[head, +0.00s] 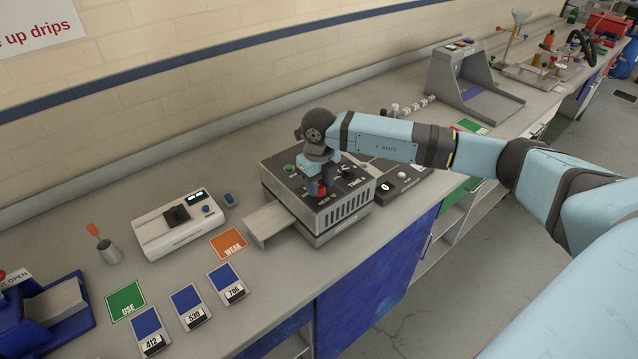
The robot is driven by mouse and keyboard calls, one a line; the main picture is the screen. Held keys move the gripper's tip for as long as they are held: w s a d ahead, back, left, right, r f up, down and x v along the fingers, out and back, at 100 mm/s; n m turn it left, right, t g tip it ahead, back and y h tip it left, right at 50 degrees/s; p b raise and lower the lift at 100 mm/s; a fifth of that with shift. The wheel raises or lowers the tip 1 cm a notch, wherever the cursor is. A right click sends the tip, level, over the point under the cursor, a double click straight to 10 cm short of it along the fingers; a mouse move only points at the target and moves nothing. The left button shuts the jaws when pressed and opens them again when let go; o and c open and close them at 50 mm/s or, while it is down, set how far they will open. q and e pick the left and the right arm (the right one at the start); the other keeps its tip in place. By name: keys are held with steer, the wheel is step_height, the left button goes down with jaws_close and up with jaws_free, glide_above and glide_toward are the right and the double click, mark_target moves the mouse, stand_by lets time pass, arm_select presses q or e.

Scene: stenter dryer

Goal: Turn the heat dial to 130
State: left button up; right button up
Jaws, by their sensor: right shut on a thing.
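The stenter dryer (338,217) is a grey box with a dark top panel and side vents, standing on the bench in the middle of the head view. My right gripper (317,187) points down over the front left of its top panel. It is shut on the heat dial (321,188), of which a red part shows by the fingertips, next to the "HEAT" lettering. The dial's scale and pointer are mostly hidden, so its setting cannot be read. The black time dial (348,172) and a green button (290,168) are on the same panel. My left gripper is out of view.
A grey tray (270,222) sticks out from the dryer's left. A white instrument (178,222) stands further left, with an orange "WEAR" card (228,243) and a green "USE" card (125,300) near it. A dark control box (402,183) sits close on the dryer's right.

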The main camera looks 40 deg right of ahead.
steer(key=shift+r, duration=0.1)
steer(key=o, duration=0.9)
step_height(320, 180, up, 14)
steer(key=b, duration=0.2)
steer(key=shift+b, duration=0.4)
